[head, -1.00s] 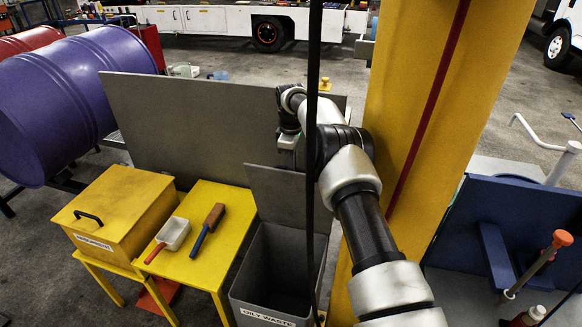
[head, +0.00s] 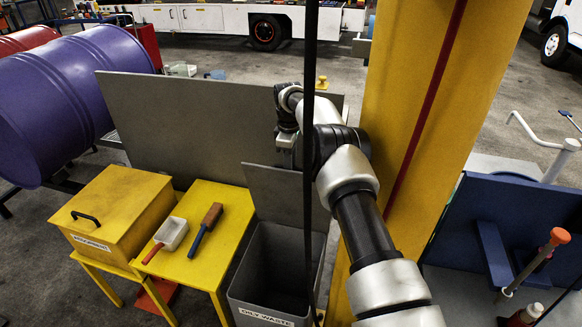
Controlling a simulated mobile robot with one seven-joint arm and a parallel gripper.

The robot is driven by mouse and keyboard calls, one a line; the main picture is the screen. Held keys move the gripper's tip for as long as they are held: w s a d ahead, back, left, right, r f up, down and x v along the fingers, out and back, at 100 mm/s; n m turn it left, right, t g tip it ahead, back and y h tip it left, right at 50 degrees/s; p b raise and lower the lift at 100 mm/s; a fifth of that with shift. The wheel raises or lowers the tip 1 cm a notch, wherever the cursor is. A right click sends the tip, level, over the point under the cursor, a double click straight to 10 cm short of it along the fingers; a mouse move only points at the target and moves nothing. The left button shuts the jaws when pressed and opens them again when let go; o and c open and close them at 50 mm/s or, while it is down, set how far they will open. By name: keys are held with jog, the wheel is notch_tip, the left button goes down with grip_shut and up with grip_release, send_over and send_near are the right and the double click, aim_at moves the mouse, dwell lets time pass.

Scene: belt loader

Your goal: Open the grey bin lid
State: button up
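The grey bin (head: 262,293), labelled OILY WASTE, stands on the floor right of the yellow table. Its grey lid (head: 275,195) is raised, standing nearly upright at the back of the opening, and the dark inside of the bin shows. A dark vertical bar crosses in front of the lid and bin.
A yellow table (head: 212,255) holds a scoop (head: 172,234) and a brush (head: 207,228). A yellow absorbent box (head: 115,205) stands to its left. A grey panel (head: 185,120) stands behind. A yellow pillar (head: 415,100) rises close to my arm's right.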

notch_tip(320, 180, up, 17)
jog(key=s+p, duration=0.1)
jog(key=p, duration=0.2)
jog(key=shift+a+f, duration=0.15)
